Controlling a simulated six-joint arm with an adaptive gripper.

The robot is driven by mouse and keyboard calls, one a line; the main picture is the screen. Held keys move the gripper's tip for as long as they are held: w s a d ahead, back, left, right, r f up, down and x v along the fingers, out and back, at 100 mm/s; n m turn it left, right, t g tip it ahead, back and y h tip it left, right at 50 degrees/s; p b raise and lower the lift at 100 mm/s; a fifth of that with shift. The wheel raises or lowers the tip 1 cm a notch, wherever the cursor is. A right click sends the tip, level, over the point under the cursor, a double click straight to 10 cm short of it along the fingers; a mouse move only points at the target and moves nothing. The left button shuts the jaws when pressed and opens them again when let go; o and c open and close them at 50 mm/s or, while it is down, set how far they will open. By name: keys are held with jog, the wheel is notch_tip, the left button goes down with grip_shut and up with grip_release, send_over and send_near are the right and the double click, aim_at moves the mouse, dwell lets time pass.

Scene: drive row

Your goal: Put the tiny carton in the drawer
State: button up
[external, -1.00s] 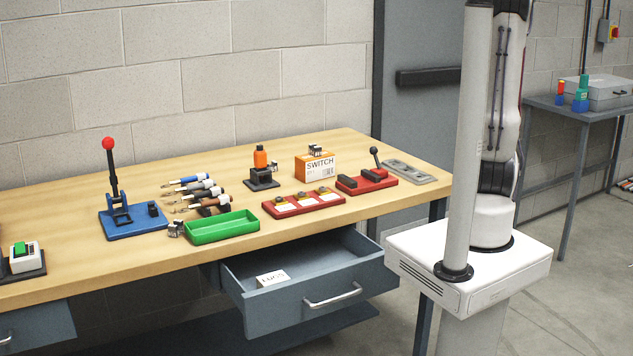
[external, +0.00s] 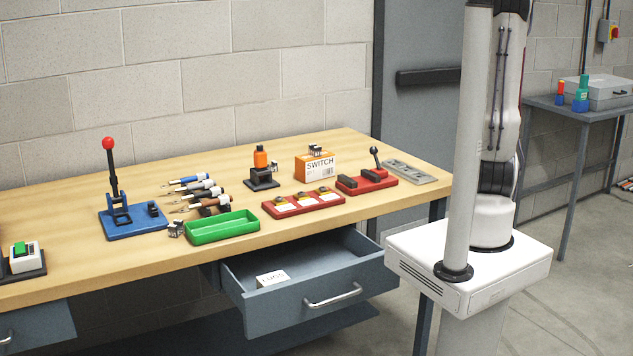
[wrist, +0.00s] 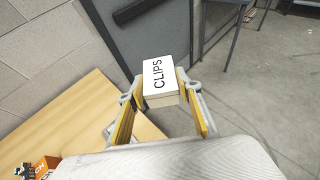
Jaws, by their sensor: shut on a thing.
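A small white carton marked CLIPS (wrist: 160,78) is held between the fingertips of my gripper (wrist: 161,97) in the wrist view. The gripper is shut on it, and the carton is in the air beyond the bench edge. The drawer (external: 310,300) under the bench is pulled open in the external view. A small white box (external: 272,278) lies inside it near the front left; its lettering is too small to read. My gripper and the held carton are outside the external view.
On the bench (external: 100,265) stand a green tray (external: 222,227), an orange SWITCH box (external: 316,165), a red switch block (external: 303,202), a blue lever press (external: 133,222) and several hand tools (external: 200,192). Most of the drawer floor is free. A grey door (wrist: 132,35) stands behind the carton.

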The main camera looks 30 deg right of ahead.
jog(key=shift+w+a+f, duration=0.35)
jog(key=shift+w+f, duration=0.05)
jog(key=shift+f, duration=0.2)
jog(key=w+a+f+n+t+y, duration=0.2)
jog(key=w+a+f+n+y, duration=0.3)
jog(key=w, duration=0.5)
jog(key=w+a+f+n+t+y, duration=0.1)
jog(key=w+a+f+n+y, duration=0.15)
jog(key=w+a+f, duration=0.55)
jog(key=w+a+f+n+y, duration=0.2)
jog(key=w+a+n+y, duration=0.2)
jog(key=w+a+y, duration=0.35)
jog(key=w+a+n+g+y, duration=0.1)
jog(key=a+n+g+y, duration=0.2)
jog(key=a, duration=0.8)
jog(key=shift+w+r+n+g, duration=0.25)
jog(key=shift+n+g, duration=0.05)
jog(key=shift+n, duration=0.95)
jog(key=shift+f, duration=0.1)
jog(key=shift+f, duration=3.05)
